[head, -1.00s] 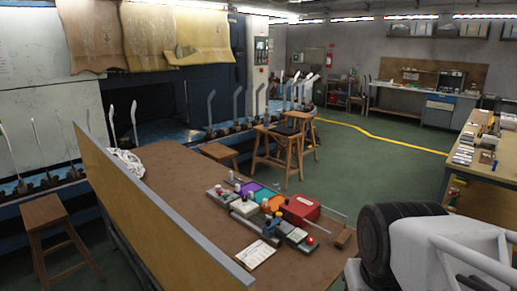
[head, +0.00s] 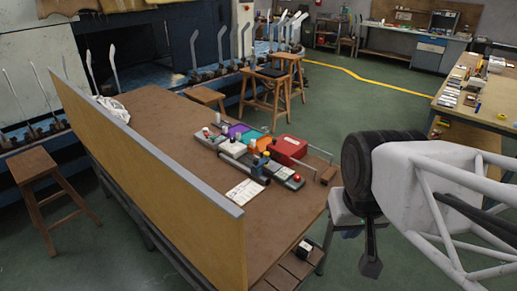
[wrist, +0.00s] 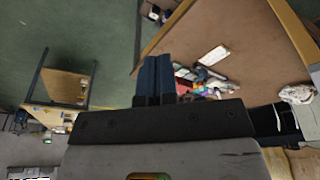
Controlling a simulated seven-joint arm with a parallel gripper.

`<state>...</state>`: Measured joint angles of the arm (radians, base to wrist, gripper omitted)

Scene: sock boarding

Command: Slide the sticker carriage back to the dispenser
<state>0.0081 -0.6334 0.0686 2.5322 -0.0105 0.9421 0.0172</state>
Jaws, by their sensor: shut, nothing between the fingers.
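A compact workstation stands on the brown table (head: 160,115), with a red box (head: 291,148), a white box (head: 232,149) and purple, green and orange pieces. A dark rail with a red knob (head: 297,179) runs along its front. I cannot tell which part is the sticker carriage or which is the dispenser. My gripper (head: 371,266) hangs off the table's right side, well apart from the workstation. In the wrist view my gripper (wrist: 153,78) has its dark fingers together and empty, with the workstation partly hidden behind them.
A white printed card (head: 244,190) lies in front of the workstation. A tall yellow panel (head: 150,170) walls the table's left side. A white cloth (head: 112,107) lies at the far end. Another workbench (head: 460,105) stands at right.

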